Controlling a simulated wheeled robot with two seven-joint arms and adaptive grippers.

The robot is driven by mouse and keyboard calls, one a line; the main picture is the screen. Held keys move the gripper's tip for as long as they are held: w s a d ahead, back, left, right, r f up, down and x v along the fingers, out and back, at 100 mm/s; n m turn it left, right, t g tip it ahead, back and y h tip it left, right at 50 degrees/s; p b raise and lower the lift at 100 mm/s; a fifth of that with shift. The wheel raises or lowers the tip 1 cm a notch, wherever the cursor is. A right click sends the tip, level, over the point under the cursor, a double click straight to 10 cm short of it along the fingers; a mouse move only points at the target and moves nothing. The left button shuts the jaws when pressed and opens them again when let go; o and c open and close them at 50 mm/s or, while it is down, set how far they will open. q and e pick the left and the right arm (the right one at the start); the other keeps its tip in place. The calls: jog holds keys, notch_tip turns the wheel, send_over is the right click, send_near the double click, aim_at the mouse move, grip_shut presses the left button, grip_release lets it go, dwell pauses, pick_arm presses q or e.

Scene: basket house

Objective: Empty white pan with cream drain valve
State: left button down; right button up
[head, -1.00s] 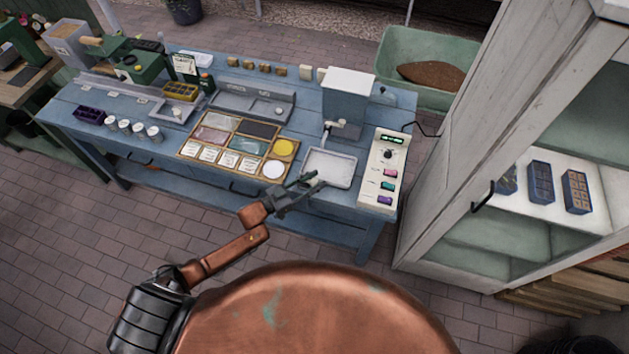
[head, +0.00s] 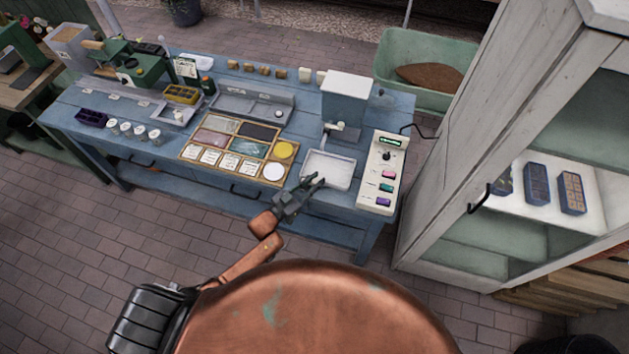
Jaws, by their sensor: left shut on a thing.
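The white pan (head: 338,164) is a shallow square tray at the right front of the blue bench, with a pale inside. A small cream fitting that looks like the drain valve (head: 336,127) sits behind the pan, below the white-topped hopper. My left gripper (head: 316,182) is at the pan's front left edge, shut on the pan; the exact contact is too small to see. My right gripper is not in view.
A cream control panel (head: 386,155) with coloured buttons stands right of the pan. A wooden tray of swatches (head: 231,172) lies to the left. A grey-blue hopper (head: 347,95) rises behind. A white cabinet (head: 450,200) stands at the right.

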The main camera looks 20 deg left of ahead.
pick_arm(q)
jog(key=shift+w+d+n+t+y, duration=0.1)
jog(key=shift+w+n+t+y, duration=0.25)
jog(key=shift+n+y, duration=0.35)
jog(key=shift+s, duration=0.1)
jog(key=c, duration=1.8)
grip_release()
jog(key=v, duration=1.2)
jog(key=shift+d, duration=0.15)
